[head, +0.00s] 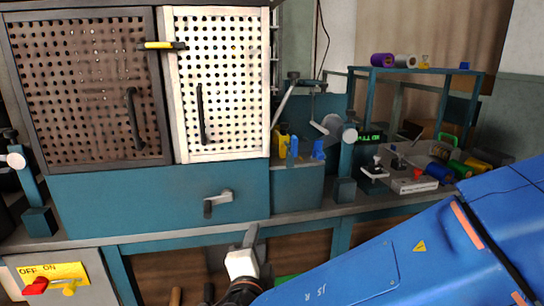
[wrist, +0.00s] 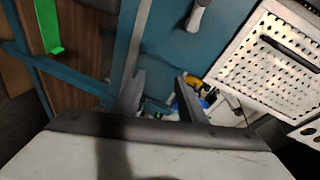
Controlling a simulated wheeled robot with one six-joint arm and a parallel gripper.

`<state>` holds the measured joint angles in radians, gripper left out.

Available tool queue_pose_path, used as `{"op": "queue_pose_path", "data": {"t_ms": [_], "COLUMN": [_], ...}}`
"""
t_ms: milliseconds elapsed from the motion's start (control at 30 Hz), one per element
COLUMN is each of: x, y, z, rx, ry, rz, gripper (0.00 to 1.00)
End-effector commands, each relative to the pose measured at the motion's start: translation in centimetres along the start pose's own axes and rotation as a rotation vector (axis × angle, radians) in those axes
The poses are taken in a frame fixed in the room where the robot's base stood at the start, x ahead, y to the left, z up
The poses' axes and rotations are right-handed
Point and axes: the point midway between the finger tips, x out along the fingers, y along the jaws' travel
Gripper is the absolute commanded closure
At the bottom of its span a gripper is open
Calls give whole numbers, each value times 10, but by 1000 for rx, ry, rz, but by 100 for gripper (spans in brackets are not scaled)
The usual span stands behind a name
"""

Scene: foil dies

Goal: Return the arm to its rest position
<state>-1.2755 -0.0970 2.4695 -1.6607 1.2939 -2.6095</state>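My blue arm (head: 400,255) reaches from the lower right of the head view toward the bottom middle. My gripper (head: 250,236) is at its end, in front of the blue bench front and below the crank handle (head: 217,202). Its white body and a dark finger show there. In the wrist view, the two dark fingers of my gripper (wrist: 160,88) stand apart with nothing between them. The gripper is open and empty. Most of the wrist is hidden behind the arm in the head view.
A cabinet has a dark perforated door (head: 85,90) and a white perforated door (head: 222,85), both shut. A blue rack (head: 420,72) and a tray (head: 405,185) with coloured spools stand at right. A switch panel (head: 55,275) is at lower left. A green strip (wrist: 47,27) shows at left.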

Motion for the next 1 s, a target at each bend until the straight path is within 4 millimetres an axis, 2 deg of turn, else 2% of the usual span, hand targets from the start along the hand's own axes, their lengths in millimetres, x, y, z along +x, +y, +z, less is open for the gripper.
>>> {"op": "queue_pose_path", "data": {"t_ms": [33,200,367,500,700,1000], "x": [11,30,34,29,10,-30], "y": [6,32,59,83,115,153], "z": [-25,-94,-154,-198,-250,-297], "rx": [103,466,818,1128,1574,2228], "ry": [52,230,419,596,865,1295], "rz": [43,163,231,255,229,47], "gripper": [63,63,63,63,63,63]}}
